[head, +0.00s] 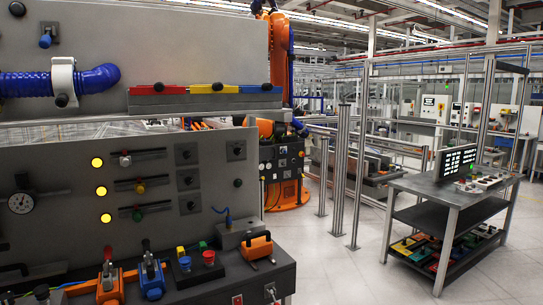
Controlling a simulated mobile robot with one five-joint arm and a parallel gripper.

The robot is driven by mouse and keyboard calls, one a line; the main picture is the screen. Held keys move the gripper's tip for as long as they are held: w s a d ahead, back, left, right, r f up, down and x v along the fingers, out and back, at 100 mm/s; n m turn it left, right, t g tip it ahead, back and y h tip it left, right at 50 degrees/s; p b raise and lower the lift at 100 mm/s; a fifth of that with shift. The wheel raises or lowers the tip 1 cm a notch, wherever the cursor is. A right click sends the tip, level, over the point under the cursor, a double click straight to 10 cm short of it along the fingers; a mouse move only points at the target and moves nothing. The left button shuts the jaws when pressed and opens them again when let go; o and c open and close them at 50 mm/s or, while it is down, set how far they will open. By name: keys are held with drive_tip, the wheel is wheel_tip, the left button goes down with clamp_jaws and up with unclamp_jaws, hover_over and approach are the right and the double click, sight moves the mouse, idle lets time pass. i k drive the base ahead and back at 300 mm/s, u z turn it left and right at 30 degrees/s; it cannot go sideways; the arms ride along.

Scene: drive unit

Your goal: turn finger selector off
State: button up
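A grey upright panel (60,170) fills the left of the head view. Black square switches with small knobs sit on it in a column: an upper one (187,154), a middle one (188,179) and a lower one (190,204). Another dark square switch (236,150) is to their right. I cannot tell which is the finger selector, nor read any setting. My gripper is not in view.
A grey workbench (455,187) with a monitor stands at right. Metal posts (341,165) stand in the middle, with open floor around them.

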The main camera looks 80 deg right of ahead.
sight(236, 151)
drive_tip(key=k, duration=0.4)
drive_tip(key=z, duration=1.6)
drive_tip(key=i, duration=0.85)
drive_tip(key=z, duration=0.05)
